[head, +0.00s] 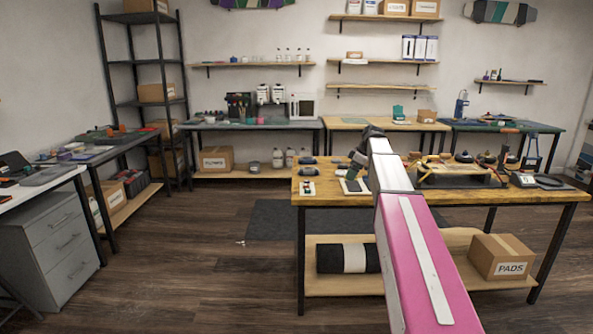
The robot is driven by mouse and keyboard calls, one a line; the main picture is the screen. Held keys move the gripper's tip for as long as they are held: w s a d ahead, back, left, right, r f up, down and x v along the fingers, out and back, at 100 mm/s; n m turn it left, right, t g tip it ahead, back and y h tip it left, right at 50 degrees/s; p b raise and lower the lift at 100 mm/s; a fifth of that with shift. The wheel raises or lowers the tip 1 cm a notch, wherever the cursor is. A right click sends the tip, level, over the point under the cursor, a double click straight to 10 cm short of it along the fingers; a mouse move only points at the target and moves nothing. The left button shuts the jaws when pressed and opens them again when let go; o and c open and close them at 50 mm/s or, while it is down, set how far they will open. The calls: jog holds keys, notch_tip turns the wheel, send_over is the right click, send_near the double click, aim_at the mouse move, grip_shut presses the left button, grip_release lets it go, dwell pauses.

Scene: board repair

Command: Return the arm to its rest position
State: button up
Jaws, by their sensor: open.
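My arm, with a pink and white link, reaches from the lower right up over the wooden workbench (340,199). Its far end bends down to the left, and my gripper (353,176) shows small and dark above the bench top. The fingers are too small to make out clearly. I see nothing held in it. A small white pad with a dark part (354,186) lies on the bench just below it. Whether the gripper touches this is hard to tell. The arm hides part of the bench top and lower shelf.
A yellow-framed fixture (455,177) stands right of my arm on the bench. Small pieces (307,188) lie at the left end. A PADS box (502,257) and a dark roll (341,258) sit on the lower shelf. Floor to the left is open.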

jog(key=s+a+f+m+g+h, duration=0.1)
jog(key=s+f+m, duration=0.5)
jog(key=s+f, duration=1)
jog(key=s+a+f+m+h, duration=0.3)
jog(key=s+f+m, duration=0.4)
jog(key=s+f, duration=0.9)
jog(key=shift+s+a+g, duration=0.4)
jog(key=shift+s+a, duration=0.1)
jog(key=shift+s, duration=0.4)
jog(key=shift+c, duration=0.3)
